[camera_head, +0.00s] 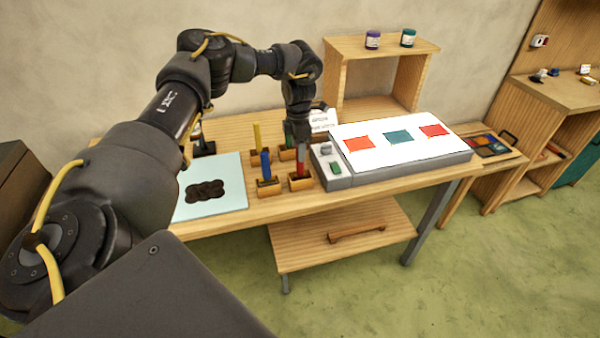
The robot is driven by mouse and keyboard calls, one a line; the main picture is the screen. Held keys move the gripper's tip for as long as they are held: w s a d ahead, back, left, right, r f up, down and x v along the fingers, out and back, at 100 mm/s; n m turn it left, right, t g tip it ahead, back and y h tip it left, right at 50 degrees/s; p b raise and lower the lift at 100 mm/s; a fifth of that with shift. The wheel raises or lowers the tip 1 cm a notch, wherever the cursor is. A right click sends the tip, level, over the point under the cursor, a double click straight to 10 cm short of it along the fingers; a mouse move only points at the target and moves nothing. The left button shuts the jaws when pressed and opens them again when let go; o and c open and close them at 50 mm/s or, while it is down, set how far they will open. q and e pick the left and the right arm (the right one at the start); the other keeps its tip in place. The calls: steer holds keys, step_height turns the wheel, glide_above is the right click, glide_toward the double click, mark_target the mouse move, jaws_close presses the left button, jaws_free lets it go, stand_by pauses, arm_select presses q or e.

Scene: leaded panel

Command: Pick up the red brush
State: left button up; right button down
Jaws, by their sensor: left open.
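The red brush (300,165) stands upright in a small wooden holder (301,184) near the front edge of the wooden table, just left of the light box. My left gripper (300,144) points down directly over the red brush, at its upper end. The gripper is open, and its fingers partly hide the top of the brush. I cannot tell whether the fingers touch it. My right gripper is out of view.
A blue-handled brush (265,166) and a yellow one (257,137) stand in holders close to the left. A pale sheet (230,200) with a dark patch lies further left. The light box (400,165) carries red and teal pieces. A wooden shelf (385,48) stands behind.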

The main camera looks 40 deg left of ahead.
mark_target(300, 166)
arm_select(q)
step_height(300, 166, down, 4)
steer(key=shift+w+d+r+p, duration=0.1)
steer(key=shift+d+p, duration=0.05)
steer(key=shift+p, duration=0.65)
steer(key=shift+f, duration=0.35)
jaws_close()
steer(key=shift+r, duration=0.2)
